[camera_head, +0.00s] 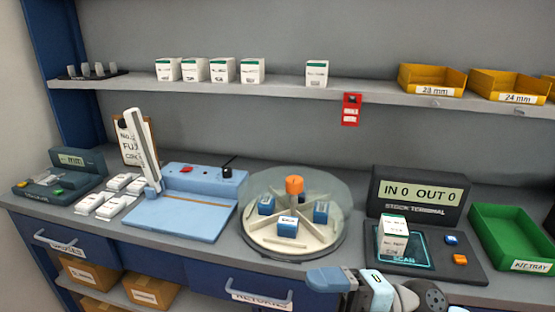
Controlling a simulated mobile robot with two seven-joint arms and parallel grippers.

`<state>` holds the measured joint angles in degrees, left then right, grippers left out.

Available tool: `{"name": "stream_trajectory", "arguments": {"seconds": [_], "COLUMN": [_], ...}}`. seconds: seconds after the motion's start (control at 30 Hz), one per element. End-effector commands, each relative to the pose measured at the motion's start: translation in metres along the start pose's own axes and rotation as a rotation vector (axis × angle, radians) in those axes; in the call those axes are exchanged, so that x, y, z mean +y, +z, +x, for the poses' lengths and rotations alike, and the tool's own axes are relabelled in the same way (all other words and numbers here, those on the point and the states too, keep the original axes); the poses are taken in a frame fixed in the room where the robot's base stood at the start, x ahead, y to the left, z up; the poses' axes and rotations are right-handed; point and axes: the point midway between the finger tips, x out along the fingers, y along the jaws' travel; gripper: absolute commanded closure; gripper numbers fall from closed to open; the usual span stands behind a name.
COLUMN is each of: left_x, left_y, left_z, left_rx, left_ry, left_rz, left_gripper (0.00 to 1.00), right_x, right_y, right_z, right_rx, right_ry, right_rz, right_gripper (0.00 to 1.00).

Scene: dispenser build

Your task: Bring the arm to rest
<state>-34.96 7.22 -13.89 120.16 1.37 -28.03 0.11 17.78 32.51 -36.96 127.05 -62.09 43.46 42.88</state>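My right arm comes in at the bottom edge, right of centre, in front of the counter. Its pale blue and grey end, with what looks like the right gripper (340,281), is cut off by the picture edge. I cannot make out two fingertips or anything held between them. My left gripper is not in view. A white box with a green top (394,243) stands on the scan pad of the stock terminal (418,205), whose display reads IN 0 OUT 0.
A round carousel (250,232) with blue boxes stands mid-counter. A blue press-like device (185,205) is left of it, a green kit tray (512,238) at the far right. Above, a shelf (285,84) holds white boxes and yellow bins (432,78). Drawers line the front.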

Motion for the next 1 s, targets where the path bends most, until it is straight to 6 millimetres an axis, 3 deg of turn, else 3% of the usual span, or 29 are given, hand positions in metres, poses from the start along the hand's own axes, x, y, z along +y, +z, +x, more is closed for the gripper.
{"name": "stream_trajectory", "arguments": {"seconds": [0.13,0.23,0.37,0.43,0.6,0.83,0.87,0.9,1.0], "left_x": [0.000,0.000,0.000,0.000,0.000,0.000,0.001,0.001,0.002], "left_y": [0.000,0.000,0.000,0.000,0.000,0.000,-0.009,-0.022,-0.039], "left_z": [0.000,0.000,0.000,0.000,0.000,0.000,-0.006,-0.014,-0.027], "left_rx": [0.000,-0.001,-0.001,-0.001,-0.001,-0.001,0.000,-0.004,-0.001], "left_ry": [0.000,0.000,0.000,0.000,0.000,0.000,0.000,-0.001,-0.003], "left_rz": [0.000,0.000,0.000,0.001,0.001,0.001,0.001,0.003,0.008], "left_gripper": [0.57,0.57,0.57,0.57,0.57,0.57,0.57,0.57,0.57], "right_x": [0.000,-0.021,-0.080,-0.125,-0.224,-0.329,-0.323,-0.304,-0.285], "right_y": [0.031,0.058,0.086,0.091,0.077,0.027,0.022,0.021,0.014], "right_z": [-0.020,-0.050,-0.098,-0.124,-0.163,-0.183,-0.182,-0.180,-0.178], "right_rx": [-0.202,-0.400,-0.708,-0.880,-1.190,-1.447,-1.457,-1.451,-1.454], "right_ry": [0.410,0.626,0.824,0.886,0.918,0.855,0.848,0.849,0.846], "right_rz": [0.194,0.345,0.582,0.725,1.021,1.360,1.373,1.356,1.349], "right_gripper": [0.15,0.15,0.15,0.15,0.15,0.15,0.15,0.15,0.15]}}
